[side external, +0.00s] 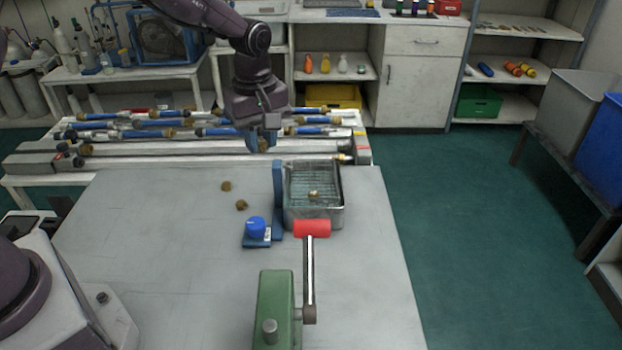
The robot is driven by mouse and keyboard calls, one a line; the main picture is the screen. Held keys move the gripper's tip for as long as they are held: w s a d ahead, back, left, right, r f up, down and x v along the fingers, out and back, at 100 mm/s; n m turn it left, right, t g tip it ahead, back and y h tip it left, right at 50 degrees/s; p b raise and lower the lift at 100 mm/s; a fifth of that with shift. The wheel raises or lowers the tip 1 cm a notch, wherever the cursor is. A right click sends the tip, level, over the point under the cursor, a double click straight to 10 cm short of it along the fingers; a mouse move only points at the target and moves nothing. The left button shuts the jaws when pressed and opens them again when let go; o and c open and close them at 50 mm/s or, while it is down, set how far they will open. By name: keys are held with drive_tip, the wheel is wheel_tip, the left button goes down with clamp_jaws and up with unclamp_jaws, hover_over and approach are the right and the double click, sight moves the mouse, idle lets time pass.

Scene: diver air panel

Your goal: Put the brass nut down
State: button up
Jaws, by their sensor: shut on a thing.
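My gripper (263,143) is above the back of the grey table, left of the metal tray's far end. It is shut on a brass nut (264,149), small and partly hidden between the fingers, held clear of the tabletop. Two other brass nuts lie on the table: one at the back (226,186) and one a little nearer (241,205). Another brass piece (314,195) sits in the metal tray (326,222) with its ribbed floor.
A blue upright plate (278,190) stands along the tray's left side. A blue knob (256,227) on a blue base is nearby. A green lever device (275,310) with a red handle (312,228) stands in front. Blue-sleeved rods lie behind. The table's left side (130,230) is clear.

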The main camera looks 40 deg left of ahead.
drive_tip(key=w+f, duration=0.4)
drive_tip(key=w, duration=0.3)
hover_over(313, 180)
wheel_tip(313, 180, down, 5)
drive_tip(key=shift+s+f, duration=0.15)
drive_tip(key=shift+w+f, duration=0.2)
drive_tip(key=shift+f, duration=1.55)
drive_tip(key=shift+f, duration=0.15)
drive_tip(key=shift+f, duration=0.45)
drive_tip(key=o, duration=0.6)
drive_tip(key=shift+r, duration=0.1)
wheel_tip(313, 180, up, 13)
drive_tip(key=shift+r, duration=0.1)
